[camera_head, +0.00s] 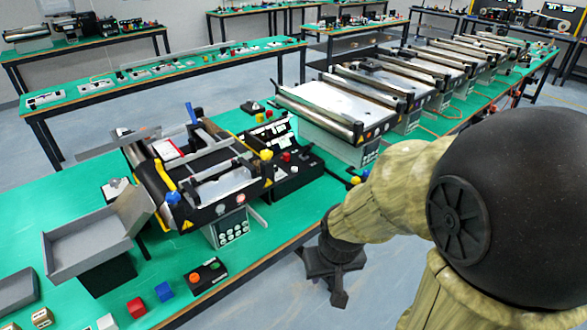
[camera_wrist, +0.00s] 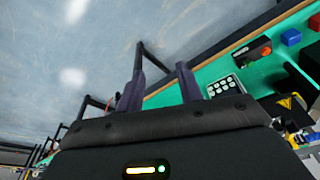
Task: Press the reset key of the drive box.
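A grey box with several round white keys (camera_head: 232,229) sits under the near side of the mini conveyor; I take it for the drive box. It also shows in the wrist view (camera_wrist: 223,87), right of my fingers. Its key labels are too small to read, so I cannot tell which key is reset. My gripper (camera_head: 336,280) hangs off the table's front edge, over the floor, to the right of the box and apart from it. In the wrist view its two dark fingers (camera_wrist: 160,60) stand apart with nothing between them.
A black box with an orange and a green button (camera_head: 207,275) lies on the green table in front. Near it are a blue cube (camera_head: 164,291) and a red cube (camera_head: 137,307). A grey tilted tray (camera_head: 90,245) stands left. The mini conveyor (camera_head: 205,170) rises behind the keys.

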